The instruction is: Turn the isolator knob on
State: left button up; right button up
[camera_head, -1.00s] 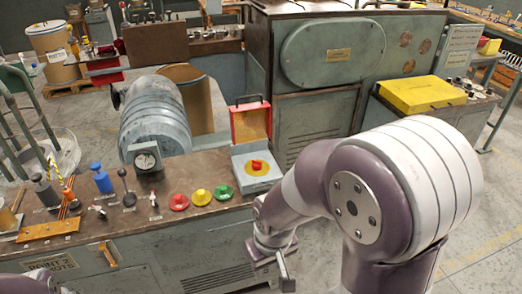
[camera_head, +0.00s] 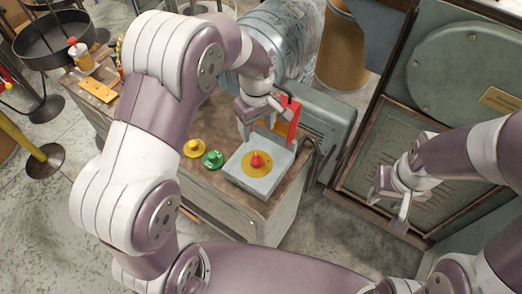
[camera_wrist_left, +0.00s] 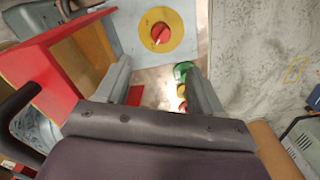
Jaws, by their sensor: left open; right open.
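The isolator knob (camera_head: 257,160) is red and sits on a round yellow plate (camera_head: 243,166) on top of a grey box (camera_head: 262,188) at the bench's end. My left gripper (camera_head: 264,121) is open and empty, above the back of the box near the lid, apart from the knob. My right gripper (camera_head: 386,212) is open and empty, off to the right.
A green button (camera_head: 213,160) and a yellow button (camera_head: 194,148) stand left of the box. A large grey machine cabinet (camera_head: 470,75) stands at the right, behind my right gripper. Bare floor (camera_head: 335,225) lies between the bench and the right gripper.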

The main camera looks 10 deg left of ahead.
aim_at(257, 158)
pick_arm(q)
jog(key=f+p, duration=0.1)
jog(key=f, duration=1.2)
jog(key=shift+s+a+f+p, duration=0.2)
jog(key=shift+f+p, duration=0.2)
jog(key=shift+w+f, duration=0.1)
jog(key=shift+f, duration=0.3)
jog(key=c, duration=1.1)
pick_arm(e)
jog(key=shift+s+a+r, duration=0.15)
jog(key=shift+s+r, duration=0.05)
jog(key=shift+r, duration=0.85)
